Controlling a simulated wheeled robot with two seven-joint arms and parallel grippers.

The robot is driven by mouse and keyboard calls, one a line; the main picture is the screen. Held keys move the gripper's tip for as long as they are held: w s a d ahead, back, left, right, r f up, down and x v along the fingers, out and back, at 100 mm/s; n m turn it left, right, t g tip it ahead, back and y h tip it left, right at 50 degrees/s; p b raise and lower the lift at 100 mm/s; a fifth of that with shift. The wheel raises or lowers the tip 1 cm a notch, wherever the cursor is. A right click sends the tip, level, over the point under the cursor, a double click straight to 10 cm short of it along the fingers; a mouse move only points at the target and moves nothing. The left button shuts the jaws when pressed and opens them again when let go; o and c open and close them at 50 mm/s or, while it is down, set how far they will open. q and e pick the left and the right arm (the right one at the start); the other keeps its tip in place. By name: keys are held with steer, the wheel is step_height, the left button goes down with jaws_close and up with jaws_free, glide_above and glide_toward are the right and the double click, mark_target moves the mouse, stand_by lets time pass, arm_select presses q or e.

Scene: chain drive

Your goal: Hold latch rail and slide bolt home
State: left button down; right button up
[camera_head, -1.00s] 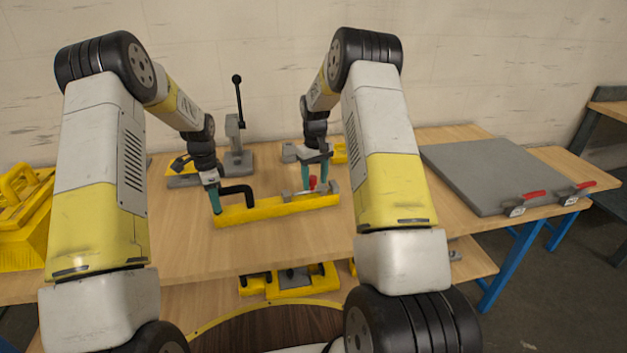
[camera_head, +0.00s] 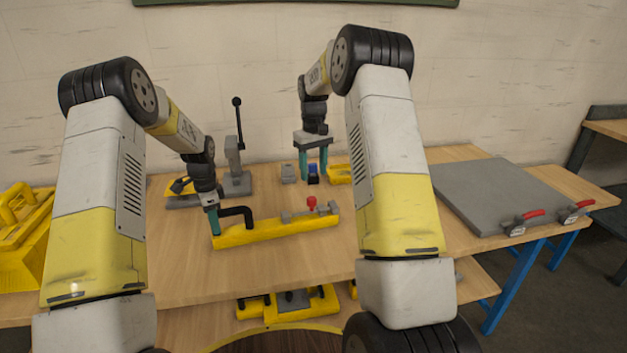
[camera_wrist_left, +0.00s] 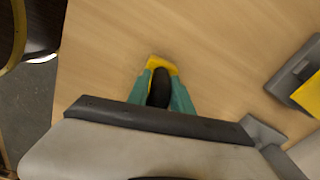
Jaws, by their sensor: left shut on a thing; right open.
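The latch rail (camera_head: 262,232) is a yellow bar lying on the workbench, with a bent black handle (camera_head: 238,211) at its left end. Grey pieces of the bolt (camera_head: 298,214) sit on the rail's right half, with a red knob (camera_head: 311,201) standing up. My left gripper (camera_head: 214,222) is shut on the handle. In the left wrist view the teal fingers (camera_wrist_left: 162,95) close around the black handle (camera_wrist_left: 159,86), with the rail's yellow end (camera_wrist_left: 162,64) beyond. My right gripper (camera_head: 312,172) is open behind the rail, apart from the knob, fingers pointing down either side of a small blue-and-black thing.
Behind the rail stand a grey lever fixture (camera_head: 236,172) and small grey and yellow blocks. A grey plate with red-handled clamps (camera_head: 510,188) lies at the right. A yellow toolbox (camera_head: 22,245) is at the left. The bench in front of the rail is clear.

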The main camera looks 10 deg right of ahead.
steer(key=shift+r, duration=0.1)
arm_select(q)
steer(key=c, duration=1.1)
jaws_free()
steer(key=shift+o, duration=0.2)
step_height(320, 180, up, 12)
steer(key=shift+f, duration=0.2)
steer(key=s+a+r+n+t+h, duration=0.1)
steer(key=s+r+n+t, duration=0.4)
steer(key=s+r, duration=1.2)
arm_select(e)
steer(key=s+a+r+m+t+y, duration=0.1)
steer(key=s+a+r+m+t, duration=0.15)
steer(key=s+r, duration=1.5)
arm_select(q)
steer(key=s+r+n+t+h, duration=0.1)
steer(key=s+n, duration=0.8)
steer(key=s, duration=0.8)
steer(key=shift+s+r, duration=0.2)
steer(key=shift+s, duration=0.1)
arm_select(e)
steer(key=s+a+f+t+y, duration=0.1)
steer(key=s+t, duration=0.2)
steer(key=s, duration=1.7)
steer(key=shift+a+m+t, duration=0.3)
steer(key=shift+m+t, duration=0.05)
steer(key=shift+m, duration=0.1)
